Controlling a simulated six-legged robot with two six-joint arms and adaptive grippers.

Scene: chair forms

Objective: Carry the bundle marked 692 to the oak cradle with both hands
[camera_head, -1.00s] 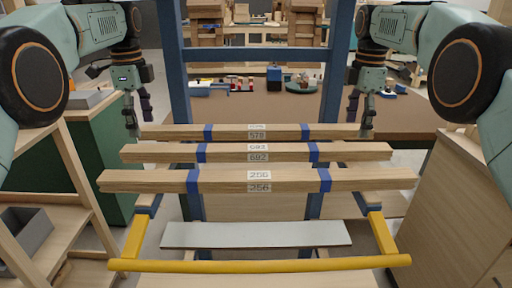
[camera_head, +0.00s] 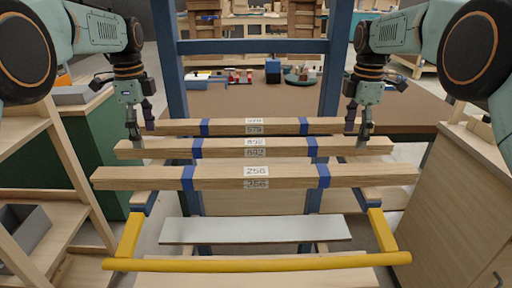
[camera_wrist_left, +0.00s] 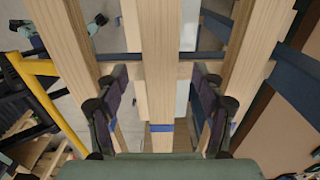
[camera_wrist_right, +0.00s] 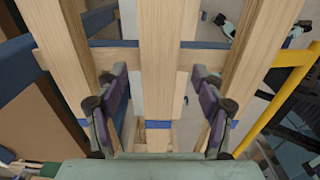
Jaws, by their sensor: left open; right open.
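The bundle marked 692 (camera_head: 225,149) is a long pale wooden bundle with blue bands, lying level as the middle of three. My left gripper (camera_head: 142,128) is open above its left end, and my right gripper (camera_head: 357,127) is open above its right end. In the left wrist view the bundle (camera_wrist_left: 158,50) runs between the spread fingers, with gaps on both sides. In the right wrist view it (camera_wrist_right: 160,50) also lies between the open fingers. Neither gripper visibly holds it. I cannot make out which thing is the oak cradle.
Bundle 579 (camera_head: 275,127) lies behind and bundle 256 (camera_head: 220,177) in front, both close to the middle one. A yellow bar (camera_head: 260,264) crosses the near side. Blue posts (camera_head: 338,65) stand behind. Wooden shelving (camera_head: 75,160) is left; a wooden cabinet (camera_head: 450,200) is right.

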